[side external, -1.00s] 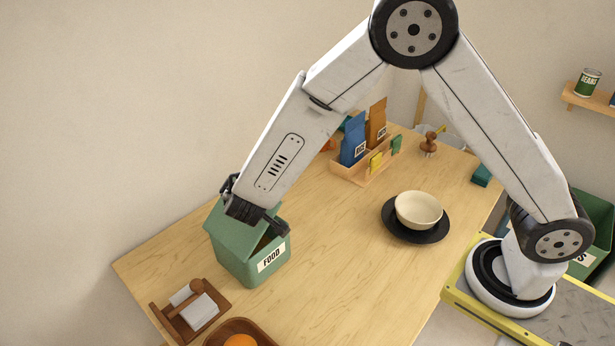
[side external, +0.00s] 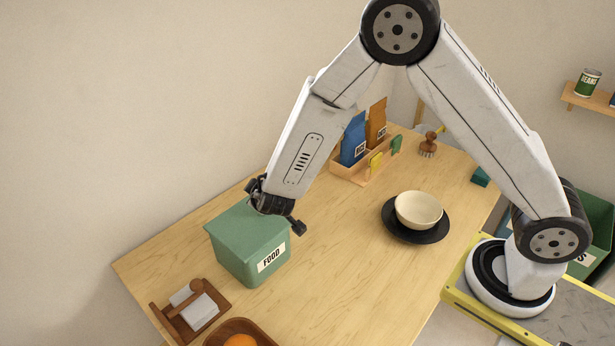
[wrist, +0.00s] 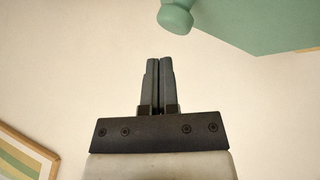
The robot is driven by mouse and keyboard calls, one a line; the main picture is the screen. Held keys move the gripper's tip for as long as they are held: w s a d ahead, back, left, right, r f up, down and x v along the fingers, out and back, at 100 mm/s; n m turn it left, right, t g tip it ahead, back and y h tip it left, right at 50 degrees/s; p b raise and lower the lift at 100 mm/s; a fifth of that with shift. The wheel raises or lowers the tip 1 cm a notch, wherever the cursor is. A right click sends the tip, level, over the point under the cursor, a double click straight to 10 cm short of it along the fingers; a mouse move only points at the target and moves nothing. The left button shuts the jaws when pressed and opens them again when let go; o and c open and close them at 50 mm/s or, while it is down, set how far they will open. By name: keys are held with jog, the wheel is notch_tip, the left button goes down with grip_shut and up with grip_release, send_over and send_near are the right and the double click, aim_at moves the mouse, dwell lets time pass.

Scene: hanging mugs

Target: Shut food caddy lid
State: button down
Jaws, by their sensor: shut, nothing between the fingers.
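The green food caddy (side external: 236,263) stands on the wooden table with a FOOD label on its front. Its lid (side external: 245,228) lies flat over the top and looks shut. My gripper (side external: 298,228) is shut and empty, held at the caddy's right rear side, beside the lid's edge. From this angle I cannot tell whether it touches the lid. In the wrist view my two fingers (wrist: 158,85) are together, and part of the green caddy (wrist: 260,22) shows at the upper right with a rounded green piece at its corner.
A cream bowl (side external: 418,208) on a dark plate (side external: 414,235) sits to the right. Behind is a wooden rack (side external: 366,173) with packets. The table's middle is clear.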

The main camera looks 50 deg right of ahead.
jog(key=shift+r, duration=0.15)
jog(key=s+r, duration=0.7)
jog(key=r, duration=0.3)
jog(key=shift+r, duration=0.4)
jog(key=shift+s, duration=0.1)
jog(key=s+d+f+m+g+y, duration=0.2)
jog(key=s+d+f+g+y, duration=0.2)
jog(key=s, duration=1)
jog(key=shift+d+m+g, duration=0.3)
jog(key=shift+d+g, duration=1.1)
jog(key=shift+d, duration=0.7)
jog(key=shift+y, duration=0.3)
